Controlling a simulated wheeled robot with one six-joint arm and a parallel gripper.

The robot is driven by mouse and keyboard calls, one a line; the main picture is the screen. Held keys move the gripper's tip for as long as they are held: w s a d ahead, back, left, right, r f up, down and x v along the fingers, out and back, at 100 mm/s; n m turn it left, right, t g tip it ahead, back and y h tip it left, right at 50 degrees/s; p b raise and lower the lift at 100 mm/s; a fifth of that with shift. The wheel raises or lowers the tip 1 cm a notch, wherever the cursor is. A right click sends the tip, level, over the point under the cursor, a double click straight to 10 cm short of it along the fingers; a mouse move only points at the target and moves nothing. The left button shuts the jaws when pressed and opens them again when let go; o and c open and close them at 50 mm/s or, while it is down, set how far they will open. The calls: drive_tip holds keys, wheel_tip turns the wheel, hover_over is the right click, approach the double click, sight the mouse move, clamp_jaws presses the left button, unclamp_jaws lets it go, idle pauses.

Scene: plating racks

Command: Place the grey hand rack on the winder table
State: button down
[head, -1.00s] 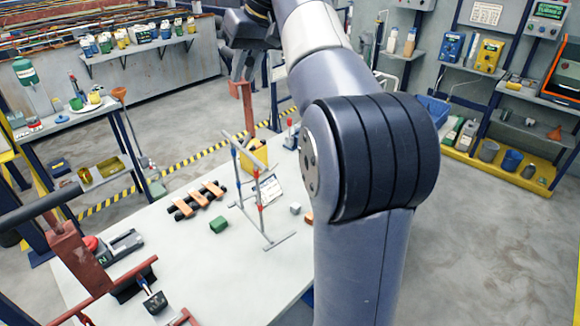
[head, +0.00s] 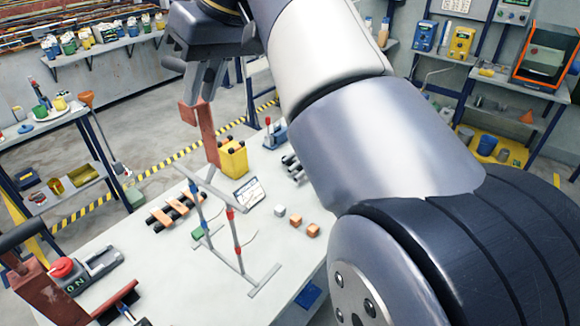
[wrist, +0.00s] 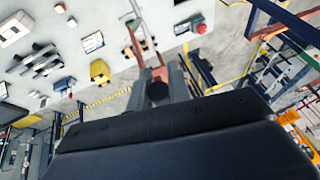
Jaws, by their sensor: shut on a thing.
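My gripper (head: 203,85) hangs over the far side of the white-topped table (head: 90,230), which I take to be the winder table. It is shut on the grey hand rack (head: 237,250), at an upper part below the wrist. A red-brown post (head: 203,135) runs down from the jaws to the thin grey frame with red and blue fittings. The frame is over the tabletop; whether its feet touch is unclear. In the wrist view the fingers (wrist: 157,88) close around a dark round end, with the red-brown part beyond.
A red-button switch (head: 63,267) and a red-brown fixture (head: 48,280) stand at the near left.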

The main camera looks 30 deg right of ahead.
sight(214, 147)
drive_tip(key=shift+s+f, duration=0.1)
drive_tip(key=shift+s, duration=0.1)
drive_tip(key=shift+f, duration=4.95)
drive_tip(key=c, duration=1.3)
unclamp_jaws()
drive_tip(key=v, duration=1.2)
